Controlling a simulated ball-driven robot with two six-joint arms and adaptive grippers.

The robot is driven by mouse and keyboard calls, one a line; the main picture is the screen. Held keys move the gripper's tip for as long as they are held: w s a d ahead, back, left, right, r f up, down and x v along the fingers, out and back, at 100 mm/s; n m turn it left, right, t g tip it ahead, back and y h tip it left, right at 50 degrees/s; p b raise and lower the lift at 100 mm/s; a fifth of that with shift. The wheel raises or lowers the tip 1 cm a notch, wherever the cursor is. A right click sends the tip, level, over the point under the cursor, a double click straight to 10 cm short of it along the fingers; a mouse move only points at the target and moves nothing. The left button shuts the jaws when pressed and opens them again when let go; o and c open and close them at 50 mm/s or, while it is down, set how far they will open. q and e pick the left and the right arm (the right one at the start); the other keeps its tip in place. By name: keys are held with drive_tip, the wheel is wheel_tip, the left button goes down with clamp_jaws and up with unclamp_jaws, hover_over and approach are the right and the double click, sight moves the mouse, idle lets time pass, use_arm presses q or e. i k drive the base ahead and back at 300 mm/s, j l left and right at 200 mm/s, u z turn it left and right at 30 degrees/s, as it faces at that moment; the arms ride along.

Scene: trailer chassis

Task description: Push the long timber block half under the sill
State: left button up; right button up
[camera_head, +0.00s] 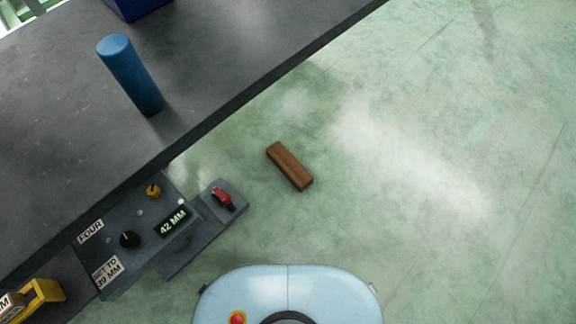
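The long timber block (289,166) is brown and lies flat on the green floor, right of the dark trailer bed. It lies at a slant, its upper end toward the left, and is apart from the bed's edge. The long lower edge of the dark bed (250,88) runs from lower left to upper right; I cannot tell which part is the sill. Neither of my grippers shows in the head view.
A blue post (131,75) stands on the bed. A control box (140,235) with a knob, labels and a "42 MM" display sits at lower left, beside a red switch (223,197). A yellow bracket (42,293) is at the corner. The floor (450,180) to the right is clear.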

sight(292, 168)
drive_tip(key=i+l+u, duration=0.1)
drive_tip(key=l, duration=0.4)
drive_tip(key=i+l+u, duration=0.1)
drive_tip(key=l, duration=0.4)
drive_tip(key=i+l, duration=0.15)
drive_tip(key=l, duration=0.35)
drive_tip(key=i+l+u, duration=0.15)
drive_tip(key=l, duration=0.4)
drive_tip(key=u, duration=1.7)
drive_tip(key=k+j, duration=0.05)
